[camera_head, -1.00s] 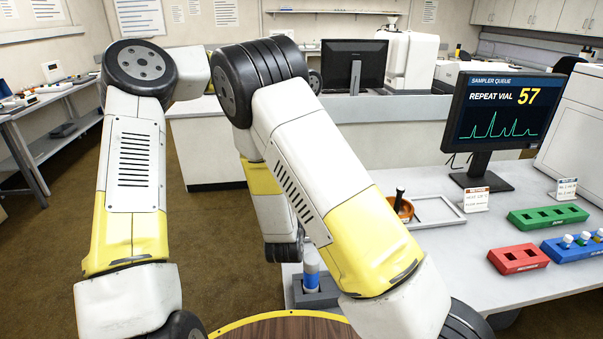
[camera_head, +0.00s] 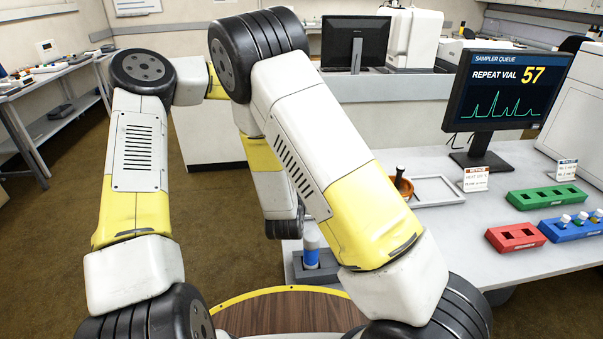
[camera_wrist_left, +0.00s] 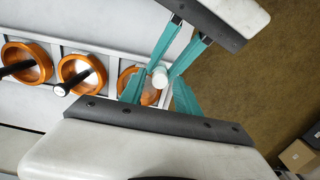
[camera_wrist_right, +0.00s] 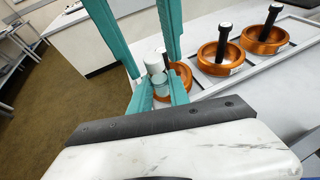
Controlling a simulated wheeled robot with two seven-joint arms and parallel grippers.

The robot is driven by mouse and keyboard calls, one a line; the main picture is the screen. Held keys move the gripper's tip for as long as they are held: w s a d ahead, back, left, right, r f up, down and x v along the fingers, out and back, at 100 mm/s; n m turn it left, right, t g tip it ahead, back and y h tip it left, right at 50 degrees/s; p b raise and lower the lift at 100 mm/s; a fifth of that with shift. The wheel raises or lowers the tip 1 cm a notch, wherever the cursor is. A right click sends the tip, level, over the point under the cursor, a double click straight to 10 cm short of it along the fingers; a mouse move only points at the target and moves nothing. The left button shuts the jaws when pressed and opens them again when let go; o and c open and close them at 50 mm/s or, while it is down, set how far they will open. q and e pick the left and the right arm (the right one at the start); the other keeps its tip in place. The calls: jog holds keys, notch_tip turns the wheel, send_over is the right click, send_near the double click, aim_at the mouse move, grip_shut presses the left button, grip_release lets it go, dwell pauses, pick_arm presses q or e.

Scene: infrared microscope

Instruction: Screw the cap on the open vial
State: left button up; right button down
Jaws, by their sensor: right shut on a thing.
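A white round cap (camera_wrist_left: 160,74) shows near the fingertips in the left wrist view. In the right wrist view the cap (camera_wrist_right: 154,62) sits just above a clear, greenish vial (camera_wrist_right: 160,83); I cannot tell whether it is seated on it. My right gripper (camera_wrist_right: 160,88) is shut on the vial. My left gripper (camera_wrist_left: 161,76) faces it from the opposite side, its fingers spread on both sides of the cap with small gaps. In the head view my forearms hide both grippers, the vial and the cap.
Orange mortars with dark pestles (camera_wrist_left: 80,72) stand in a row close by. A red rack (camera_head: 515,238), a green rack (camera_head: 547,196) and a blue rack (camera_head: 572,228) with capped vials lie at the right. A monitor (camera_head: 508,95) stands behind. A blue-white container (camera_head: 311,248) sits near the table edge.

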pick_arm(q)
grip_shut()
dwell(1.2)
